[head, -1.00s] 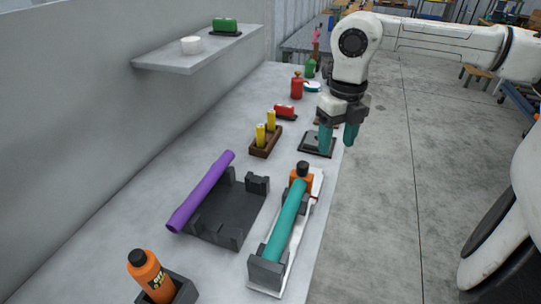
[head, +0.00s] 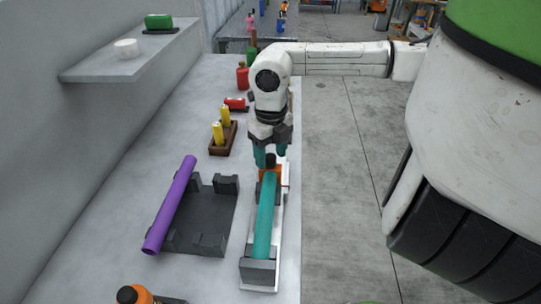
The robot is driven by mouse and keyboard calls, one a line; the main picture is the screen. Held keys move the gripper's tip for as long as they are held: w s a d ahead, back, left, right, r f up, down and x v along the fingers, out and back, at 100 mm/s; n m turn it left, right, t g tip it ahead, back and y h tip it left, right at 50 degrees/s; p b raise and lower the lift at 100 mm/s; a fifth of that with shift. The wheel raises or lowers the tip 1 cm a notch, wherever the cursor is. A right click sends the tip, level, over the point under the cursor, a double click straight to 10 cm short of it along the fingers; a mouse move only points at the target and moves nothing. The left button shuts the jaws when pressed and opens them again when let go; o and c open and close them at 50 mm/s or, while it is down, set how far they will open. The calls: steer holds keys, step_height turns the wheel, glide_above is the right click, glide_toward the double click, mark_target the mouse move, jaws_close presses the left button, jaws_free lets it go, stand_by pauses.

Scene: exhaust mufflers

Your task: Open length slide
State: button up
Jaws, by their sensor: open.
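The length slide (head: 268,174) is an orange block with a black knob on top, at the far end of a white-based fixture (head: 247,275) on the bench. A teal tube (head: 265,222) lies lengthwise in that fixture, its near end at a dark grey end block. My gripper (head: 270,155) points down at the far end of the fixture, close to the black knob. Its teal fingers are apart, with nothing seen between them. Whether a finger touches the knob cannot be told, and the gripper partly hides what lies behind.
A purple tube (head: 170,205) rests along the left side of a dark grey cradle (head: 205,218). Yellow cylinders stand in a brown holder (head: 222,145). A wall shelf (head: 115,66) overhangs the left. Floor is clear right of the bench.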

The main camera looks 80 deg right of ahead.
steer(key=shift+f, duration=0.9)
jaws_close()
